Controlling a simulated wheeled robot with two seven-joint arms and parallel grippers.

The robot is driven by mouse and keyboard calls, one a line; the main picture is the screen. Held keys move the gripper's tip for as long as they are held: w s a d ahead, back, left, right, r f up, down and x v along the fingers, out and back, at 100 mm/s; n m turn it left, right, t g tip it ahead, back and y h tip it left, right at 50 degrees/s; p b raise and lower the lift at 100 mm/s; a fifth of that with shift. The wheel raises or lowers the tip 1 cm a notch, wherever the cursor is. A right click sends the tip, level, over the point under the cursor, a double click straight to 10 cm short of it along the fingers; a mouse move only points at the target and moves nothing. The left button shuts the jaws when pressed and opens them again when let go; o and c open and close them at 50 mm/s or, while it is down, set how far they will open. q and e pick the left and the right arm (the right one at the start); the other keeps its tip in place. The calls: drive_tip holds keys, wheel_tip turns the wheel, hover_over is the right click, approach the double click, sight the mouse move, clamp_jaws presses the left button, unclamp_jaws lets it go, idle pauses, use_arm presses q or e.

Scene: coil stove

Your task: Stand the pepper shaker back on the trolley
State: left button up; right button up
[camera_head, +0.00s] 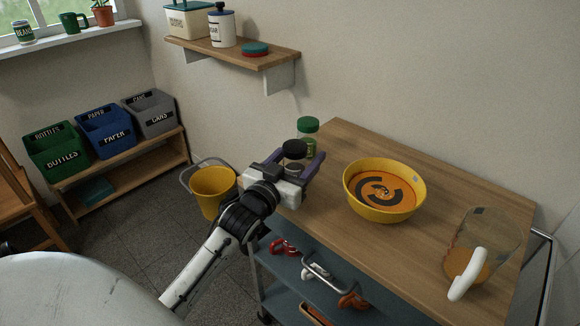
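The pepper shaker, seemingly the small clear one with a black lid (294,149), is upright at the back-left end of the trolley's wooden top (432,232). My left gripper (297,160) reaches in from the left with its purple fingers on either side of the shaker. Whether both fingers press on it is not clear. The gripper hides the shaker's base, so I cannot tell if it touches the top. My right gripper is not in view.
A green-lidded jar (308,128) stands close behind the shaker. A yellow bowl (384,190) with orange contents and a clear jug with a white handle (467,274) stand to the right. A yellow bucket (212,187) is left of the trolley. The lower shelf (281,268) holds several items.

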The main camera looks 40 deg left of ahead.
sight(289, 169)
use_arm(q)
drive_tip(key=s, duration=0.3)
drive_tip(key=s+d, duration=0.1)
drive_tip(key=s, duration=0.7)
drive_tip(key=shift+s+d, duration=0.15)
drive_tip(key=shift+d, duration=0.15)
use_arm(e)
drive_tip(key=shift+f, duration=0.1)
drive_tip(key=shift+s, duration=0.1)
